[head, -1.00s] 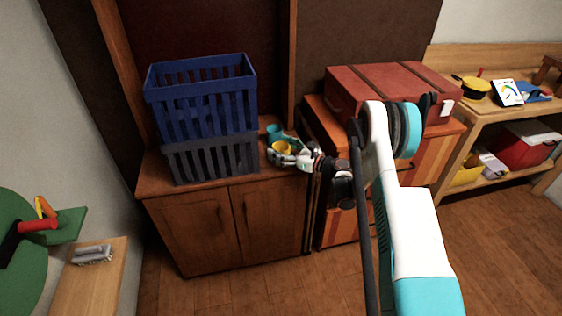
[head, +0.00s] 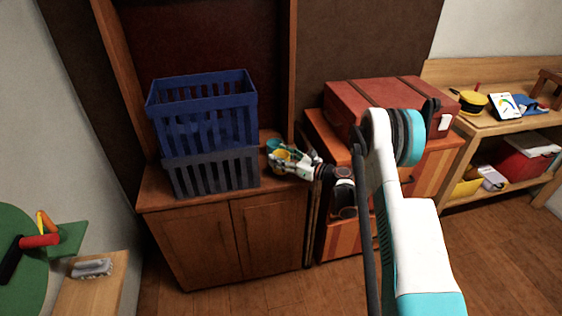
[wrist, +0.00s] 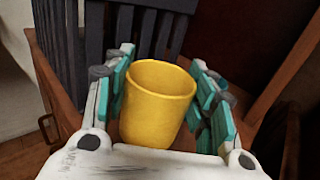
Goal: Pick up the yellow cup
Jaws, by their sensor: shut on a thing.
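The yellow cup (wrist: 155,105) is upright between the two teal-padded fingers of my gripper (wrist: 165,95) in the wrist view. My gripper is shut on it. In the head view the cup (head: 281,162) is a small yellow patch, partly hidden by my gripper (head: 283,161), at the right end of the wooden cabinet top (head: 160,190). I cannot tell whether the cup still touches the cabinet top.
A teal object (head: 273,145) is just behind the cup. Stacked blue (head: 205,110) and dark grey (head: 215,173) crates stand to the left. A red case (head: 375,100) lies on an orange chest to the right.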

